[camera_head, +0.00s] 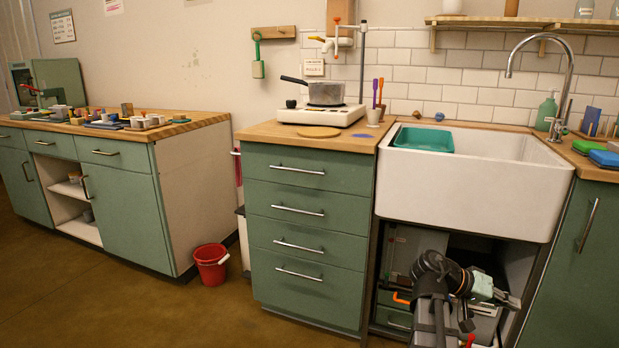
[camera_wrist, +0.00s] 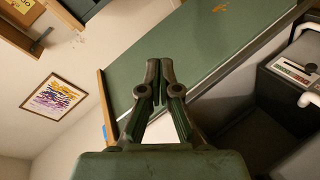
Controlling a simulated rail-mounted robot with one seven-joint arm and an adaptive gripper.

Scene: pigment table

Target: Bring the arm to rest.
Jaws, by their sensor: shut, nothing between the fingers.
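My gripper (camera_wrist: 160,72) shows in the wrist view with its two dark fingers shut together and nothing between them. In the head view my dark arm (camera_head: 437,290) stands in front of the open space under the sink. My gripper cannot be made out clearly there. In the wrist view a green panel (camera_wrist: 220,40) lies behind the fingertips; I cannot tell how far away it is.
The white sink (camera_head: 470,185) and its green tray (camera_head: 423,138) are above my arm. A drawer cabinet (camera_head: 300,250) is left of it, a green door (camera_head: 575,260) right. A red bucket (camera_head: 211,264) stands on the floor. A dark box (camera_wrist: 290,85) shows in the wrist view.

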